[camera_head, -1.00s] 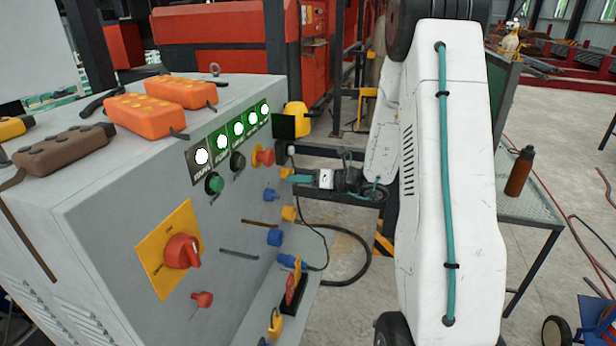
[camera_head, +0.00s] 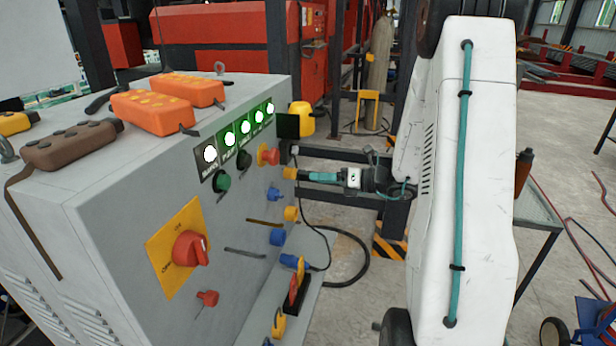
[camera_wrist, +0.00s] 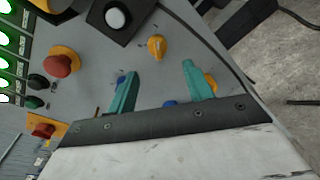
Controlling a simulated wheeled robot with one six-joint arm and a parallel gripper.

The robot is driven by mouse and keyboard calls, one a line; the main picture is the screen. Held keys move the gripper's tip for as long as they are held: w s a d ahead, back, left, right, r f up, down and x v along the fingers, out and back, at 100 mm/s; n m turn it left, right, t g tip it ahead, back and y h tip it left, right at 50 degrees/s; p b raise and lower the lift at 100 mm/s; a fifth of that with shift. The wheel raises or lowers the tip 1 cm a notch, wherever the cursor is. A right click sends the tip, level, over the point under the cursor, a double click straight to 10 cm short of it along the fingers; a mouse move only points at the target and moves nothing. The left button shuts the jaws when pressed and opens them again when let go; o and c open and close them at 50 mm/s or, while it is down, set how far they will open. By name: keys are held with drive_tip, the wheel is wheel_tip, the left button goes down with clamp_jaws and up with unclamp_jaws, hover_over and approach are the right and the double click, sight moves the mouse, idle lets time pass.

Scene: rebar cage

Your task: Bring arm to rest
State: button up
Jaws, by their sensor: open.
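My gripper (camera_head: 312,176) is beside the right end of the grey control cabinet's front panel (camera_head: 235,215) in the head view. In the wrist view its two teal fingers (camera_wrist: 162,92) stand apart with nothing between them, in front of the panel. A yellow knob (camera_wrist: 157,47) shows beyond the fingers. Blue knobs lie partly hidden behind them. My white arm (camera_head: 470,180) fills the right of the head view. Whether the fingertips touch the panel cannot be told.
A red rotary switch (camera_head: 190,249) and a red emergency button (camera_head: 269,155) stick out of the panel. Orange pendants (camera_head: 152,110) lie on top. A yellow lamp-like part (camera_head: 301,117) juts out near the gripper. A mesh table (camera_head: 537,215) stands right, behind my arm.

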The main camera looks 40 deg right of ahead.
drive_tip(key=shift+s+d+f, duration=0.1)
drive_tip(key=shift+s+d, duration=0.35)
drive_tip(key=shift+s, duration=0.35)
drive_tip(key=s+a+r+n+g, duration=0.2)
drive_tip(key=s+a+n+g, duration=1.05)
drive_tip(key=n, duration=0.55)
drive_tip(key=s+a+r+n+h, duration=0.4)
drive_tip(key=s+r+n+h, duration=0.1)
drive_tip(key=s+n, duration=0.2)
drive_tip(key=s+a+r+n+h, duration=0.5)
drive_tip(key=s+n, duration=0.2)
drive_tip(key=n, duration=0.3)
drive_tip(key=shift+s+n+t, duration=0.25)
drive_tip(key=shift+n+t, duration=0.05)
drive_tip(key=shift+t, duration=0.05)
